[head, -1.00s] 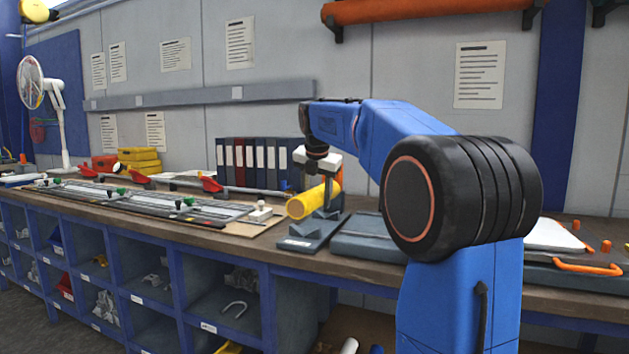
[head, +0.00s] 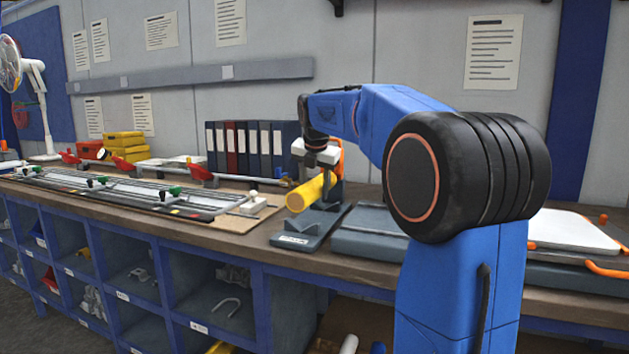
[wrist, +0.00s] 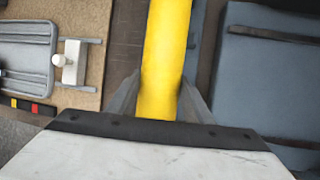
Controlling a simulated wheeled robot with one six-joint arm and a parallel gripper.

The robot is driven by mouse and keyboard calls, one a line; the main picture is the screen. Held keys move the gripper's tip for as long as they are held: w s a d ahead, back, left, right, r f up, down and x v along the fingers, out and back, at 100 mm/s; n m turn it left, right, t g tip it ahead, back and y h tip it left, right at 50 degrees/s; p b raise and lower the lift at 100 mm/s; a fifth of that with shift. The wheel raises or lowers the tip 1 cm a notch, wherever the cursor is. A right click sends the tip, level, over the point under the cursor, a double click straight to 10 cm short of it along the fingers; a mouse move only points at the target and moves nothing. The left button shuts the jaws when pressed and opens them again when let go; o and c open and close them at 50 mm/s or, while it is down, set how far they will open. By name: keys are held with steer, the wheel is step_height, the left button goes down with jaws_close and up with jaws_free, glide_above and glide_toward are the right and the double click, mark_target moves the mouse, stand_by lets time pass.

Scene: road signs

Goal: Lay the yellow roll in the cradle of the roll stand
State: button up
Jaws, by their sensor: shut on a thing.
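The yellow roll (head: 308,193) is held level in my gripper (head: 318,169), which is shut on it. The roll hangs over the blue-grey roll stand (head: 300,238) on the bench, its near end pointing to the front left. A gap shows between the roll's near end and the stand's base. Whether the roll touches the cradle is hidden by the roll and gripper. In the wrist view the yellow roll (wrist: 165,55) runs up from the gripper (wrist: 160,95), with grey fingers at both sides. A blue-grey strip beside it there seems to be part of the stand.
A grey flat case (head: 370,232) lies close right of the stand. A board with a long metal jig (head: 120,190) and a small white-knobbed block (head: 253,203) lie left. Binders (head: 252,148) stand behind. Open cubbies (head: 215,285) are below the bench.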

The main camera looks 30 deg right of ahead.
mark_target(314, 179)
steer(key=shift+f, duration=2.55)
steer(key=o, duration=2.1)
steer(key=shift+o, duration=0.2)
steer(key=shift+r, duration=4.5)
